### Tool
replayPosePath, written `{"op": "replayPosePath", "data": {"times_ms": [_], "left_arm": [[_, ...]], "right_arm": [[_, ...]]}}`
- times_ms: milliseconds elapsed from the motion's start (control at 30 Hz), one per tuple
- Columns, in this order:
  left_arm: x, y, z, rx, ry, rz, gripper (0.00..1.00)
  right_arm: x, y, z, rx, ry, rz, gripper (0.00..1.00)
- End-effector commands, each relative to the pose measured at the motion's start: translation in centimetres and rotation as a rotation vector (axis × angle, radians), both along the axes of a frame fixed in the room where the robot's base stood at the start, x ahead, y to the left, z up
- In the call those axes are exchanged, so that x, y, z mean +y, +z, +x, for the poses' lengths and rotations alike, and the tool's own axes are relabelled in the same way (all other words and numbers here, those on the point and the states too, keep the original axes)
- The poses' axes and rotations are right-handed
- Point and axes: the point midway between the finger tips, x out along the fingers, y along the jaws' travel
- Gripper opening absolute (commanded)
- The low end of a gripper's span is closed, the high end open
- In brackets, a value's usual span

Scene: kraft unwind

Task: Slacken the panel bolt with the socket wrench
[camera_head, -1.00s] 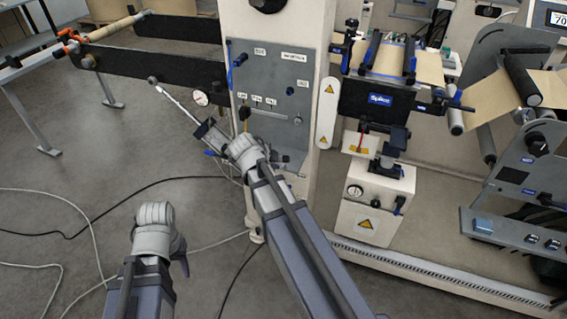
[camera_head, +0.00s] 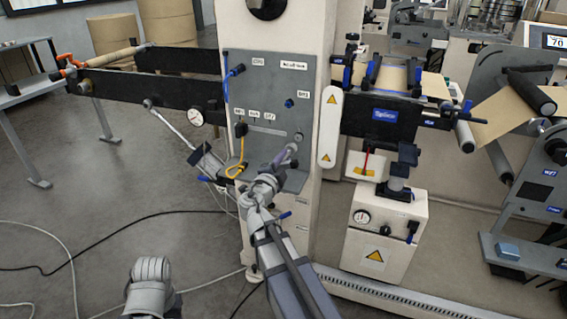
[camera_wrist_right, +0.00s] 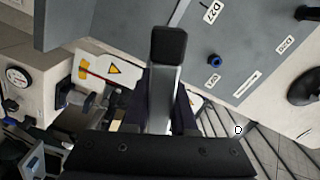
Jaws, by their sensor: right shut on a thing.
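The grey control panel (camera_head: 262,95) is on the front of the cream column. A small round grey bolt head (camera_head: 298,137) sits at its lower right. My right gripper (camera_head: 268,183) is in front of the panel's lower part, shut on the socket wrench (camera_head: 284,156), whose purple-grey end points up toward the bolt. I cannot tell if it touches. In the right wrist view the wrench (camera_wrist_right: 162,95) has a grey body and black end between the dark fingers, beside the panel (camera_wrist_right: 250,45). My left gripper (camera_head: 150,285) is low at the left; its fingers are unclear.
A yellow loop (camera_head: 235,168) hangs at the panel's lower left. A white warning plate (camera_head: 331,125) borders the column's right side. Cables lie on the floor.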

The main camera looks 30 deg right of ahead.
Motion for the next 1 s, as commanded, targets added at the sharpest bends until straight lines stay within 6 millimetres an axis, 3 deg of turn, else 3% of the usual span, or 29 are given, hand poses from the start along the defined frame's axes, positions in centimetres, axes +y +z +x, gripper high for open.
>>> {"op": "replayPosePath", "data": {"times_ms": [1000], "left_arm": [[0.0,0.0,0.0,0.000,0.000,0.000,0.50]], "right_arm": [[-3.6,0.0,3.1,0.002,-0.002,0.000,0.00]]}}
